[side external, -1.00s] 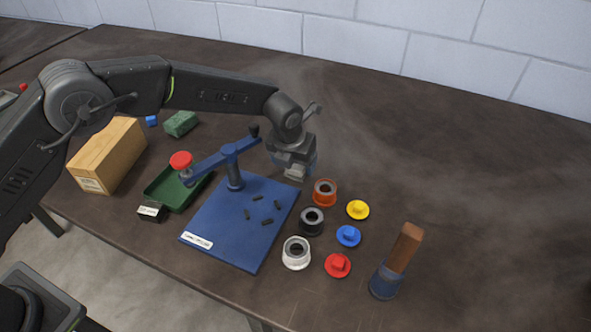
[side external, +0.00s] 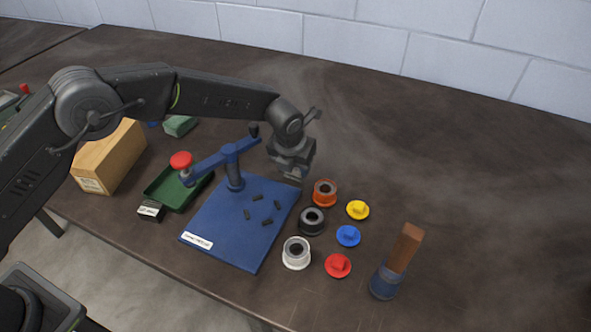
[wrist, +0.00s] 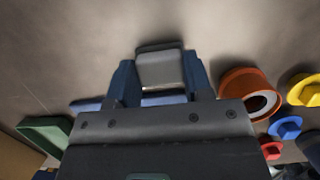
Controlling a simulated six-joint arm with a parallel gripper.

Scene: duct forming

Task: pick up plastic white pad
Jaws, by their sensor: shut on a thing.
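My gripper (side external: 291,176) is just past the far right corner of the blue base plate, left of the orange ring. In the wrist view its two blue fingers (wrist: 160,88) are on either side of a pale grey-white pad (wrist: 160,68), and they are shut on it. The pad reaches out beyond the fingertips. In the side view the gripper hides most of the pad, and I cannot tell whether it touches the table.
The blue plate (side external: 221,229) carries a lever press (side external: 228,157) and several dark pins. Orange (side external: 325,193), black (side external: 312,221) and white (side external: 296,254) rings stand to its right, with coloured caps (side external: 348,236) and a brush (side external: 396,264) beyond. The table behind is clear.

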